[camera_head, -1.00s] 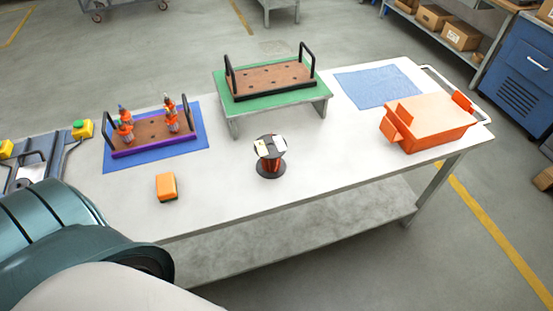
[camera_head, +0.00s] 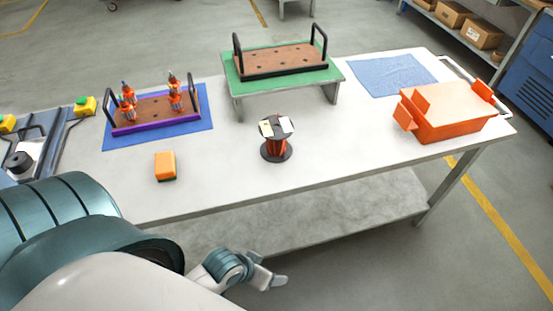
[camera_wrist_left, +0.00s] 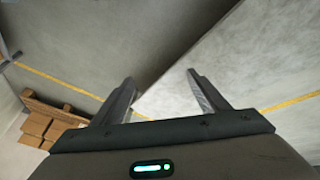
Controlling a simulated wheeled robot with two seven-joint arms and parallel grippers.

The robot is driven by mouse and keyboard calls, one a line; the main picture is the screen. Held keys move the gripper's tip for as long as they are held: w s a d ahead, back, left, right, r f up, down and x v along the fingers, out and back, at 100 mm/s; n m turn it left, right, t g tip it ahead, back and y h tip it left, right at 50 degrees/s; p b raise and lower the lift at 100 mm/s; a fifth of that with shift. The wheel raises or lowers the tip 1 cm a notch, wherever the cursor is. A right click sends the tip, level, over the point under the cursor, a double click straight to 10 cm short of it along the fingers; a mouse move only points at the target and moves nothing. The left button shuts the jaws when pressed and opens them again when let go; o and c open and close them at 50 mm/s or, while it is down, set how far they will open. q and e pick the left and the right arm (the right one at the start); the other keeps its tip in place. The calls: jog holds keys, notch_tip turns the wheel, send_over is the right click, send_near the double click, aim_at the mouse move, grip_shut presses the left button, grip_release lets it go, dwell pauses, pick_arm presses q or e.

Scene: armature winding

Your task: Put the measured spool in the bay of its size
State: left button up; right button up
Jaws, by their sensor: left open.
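A spool (camera_head: 276,146) with dark flanges and reddish-copper wire stands upright near the middle of the white table, with pale patches on its top flange. My left gripper (camera_head: 268,278) shows small at the bottom of the head view, below the table's front edge and apart from the spool. In the left wrist view the left gripper (camera_wrist_left: 160,85) is open, with nothing between its fingers. No bay marked by size can be made out. My right gripper is not in view.
A purple-edged rack (camera_head: 157,116) with several armatures stands on a blue mat at left. A handled board (camera_head: 278,62) sits on a green stand. An orange bin (camera_head: 445,112) is at right, an orange block (camera_head: 165,166) at front left. Bare table (camera_head: 350,140) lies right of the spool.

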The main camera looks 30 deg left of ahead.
pick_arm(q)
jog(key=w+d+r+n+t+h+b, duration=0.1)
jog(key=w+r+n+t+h, duration=0.25)
jog(key=r+n, duration=0.4)
jog(key=w+r+n+t+h, duration=0.3)
jog(key=w+r+n, duration=0.1)
jog(key=r+n, duration=0.4)
jog(key=n+t+y, duration=0.7)
jog(key=n, duration=1.2)
send_near(270, 142)
jog(key=shift+s+a+r, duration=0.1)
jog(key=shift+s+a, duration=0.1)
jog(key=shift+a, duration=0.05)
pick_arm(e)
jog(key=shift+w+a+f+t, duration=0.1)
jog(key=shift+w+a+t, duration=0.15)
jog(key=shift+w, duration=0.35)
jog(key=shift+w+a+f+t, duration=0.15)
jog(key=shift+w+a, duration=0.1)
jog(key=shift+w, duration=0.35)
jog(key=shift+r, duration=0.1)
